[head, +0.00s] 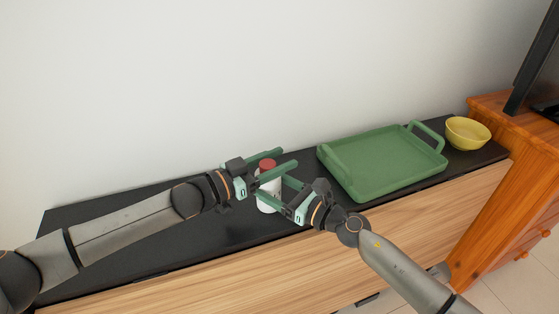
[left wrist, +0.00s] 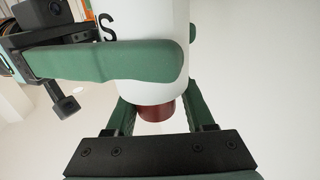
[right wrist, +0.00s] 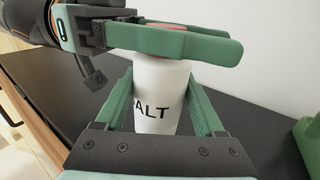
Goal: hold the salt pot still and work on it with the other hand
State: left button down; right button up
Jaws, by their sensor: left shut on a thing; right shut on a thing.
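The salt pot (head: 267,202) is a white cylinder with a red lid (head: 267,163). My right gripper (head: 279,189) is shut around the white body, lower down. In the right wrist view the body (right wrist: 158,85) shows the letters "ALT", and my left fingers cross over the lid. The fingers hide parts of the pot.
A green tray (head: 382,165) with raised handles lies right of the pot. A yellow bowl (head: 468,132) stands beyond it at the right end. The black top (head: 110,232) is mostly clear on the left. A white wall runs behind, and a wooden cabinet (head: 508,152) adjoins on the right.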

pick_arm(q)
jog(key=shift+s+d, duration=0.4)
jog(key=shift+d, duration=0.15)
jog(key=shift+n+t, duration=0.4)
jog(key=shift+w+a+r+n+t+y, duration=0.1)
jog(key=shift+w+a+n+t+y, duration=0.1)
jog(key=shift+n+t+y, duration=0.8)
jog(key=shift+w+a+n+t+y, duration=0.2)
jog(key=shift+n+t+y, duration=0.55)
jog(key=shift+y, duration=0.3)
jog(key=shift+w+a+r+n+t+y, duration=0.1)
jog(key=shift+w+a+n+t+y, duration=0.1)
jog(key=shift+n+t+y, duration=0.7)
jog(key=shift+a+f+y, duration=0.1)
jog(key=shift+f+y, duration=0.05)
jog(key=shift+y, duration=0.3)
jog(key=shift+w+a, duration=0.1)
jog(key=c, duration=0.7)
grip_release()
jog(key=shift+o, duration=1.4)
jog(key=shift+w+a+f, duration=0.1)
jog(key=shift+a, duration=0.05)
